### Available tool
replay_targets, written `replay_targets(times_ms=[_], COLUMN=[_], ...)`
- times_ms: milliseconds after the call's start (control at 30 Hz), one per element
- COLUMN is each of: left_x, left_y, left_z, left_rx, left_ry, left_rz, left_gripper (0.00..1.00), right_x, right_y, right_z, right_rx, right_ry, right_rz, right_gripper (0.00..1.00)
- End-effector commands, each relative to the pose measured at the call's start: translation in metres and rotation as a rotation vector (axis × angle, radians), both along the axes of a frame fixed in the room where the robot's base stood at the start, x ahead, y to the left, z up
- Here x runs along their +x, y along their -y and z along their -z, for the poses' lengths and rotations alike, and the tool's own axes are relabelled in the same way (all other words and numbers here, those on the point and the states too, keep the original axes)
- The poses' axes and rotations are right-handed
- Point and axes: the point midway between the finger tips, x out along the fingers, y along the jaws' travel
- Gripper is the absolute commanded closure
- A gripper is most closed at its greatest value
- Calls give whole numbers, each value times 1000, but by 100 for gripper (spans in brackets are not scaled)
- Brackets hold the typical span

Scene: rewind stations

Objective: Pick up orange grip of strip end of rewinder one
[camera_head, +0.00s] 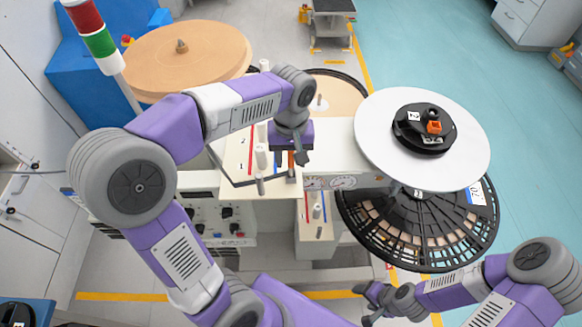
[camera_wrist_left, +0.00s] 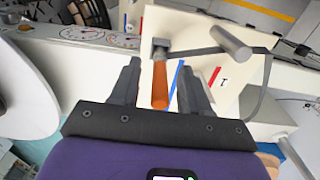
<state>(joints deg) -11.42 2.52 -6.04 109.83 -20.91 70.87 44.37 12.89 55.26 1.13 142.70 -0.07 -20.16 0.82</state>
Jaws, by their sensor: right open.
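The orange grip (camera_wrist_left: 160,85) is an upright-looking orange rod in the left wrist view, joined at its far end to a dark clamp at the end of a grey strip (camera_wrist_left: 192,50). My left gripper (camera_head: 301,157) is open over the cream panel. In the wrist view its two dark fingers lie on either side of the orange grip, with visible gaps to both. In the head view a small part of the orange grip (camera_head: 291,164) shows beside my fingers; the rest is hidden. My right gripper (camera_head: 370,297) is open and empty at the lower right.
The cream panel (camera_head: 233,160) carries pale rollers, red and blue lines and the numbers 1 and 2. Gauges (camera_head: 330,183) sit on its right. A white disc (camera_head: 375,140) and a black slotted reel (camera_head: 370,225) stand to the right. A tan roll (camera_head: 195,55) is at the back left.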

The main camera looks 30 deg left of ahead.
Motion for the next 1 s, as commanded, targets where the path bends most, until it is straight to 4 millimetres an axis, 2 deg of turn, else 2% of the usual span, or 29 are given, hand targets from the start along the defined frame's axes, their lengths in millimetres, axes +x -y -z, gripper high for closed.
replay_targets(times_ms=[33,300,667,767,1000], left_x=[0,0,0,1,1], left_y=[0,0,0,0,0], left_z=[0,0,-4,-15,-65], left_rx=[0,0,0,-1,0], left_ry=[0,0,1,4,5], left_rz=[0,0,0,0,0], left_gripper=[60,100,100,100,100], right_x=[0,0,0,0,0], right_y=[0,0,0,0,0], right_z=[0,0,-1,-3,-12], right_rx=[0,0,0,0,0], right_ry=[0,0,0,0,0], right_rz=[0,0,0,0,0], right_gripper=[37,37,37,37,37])
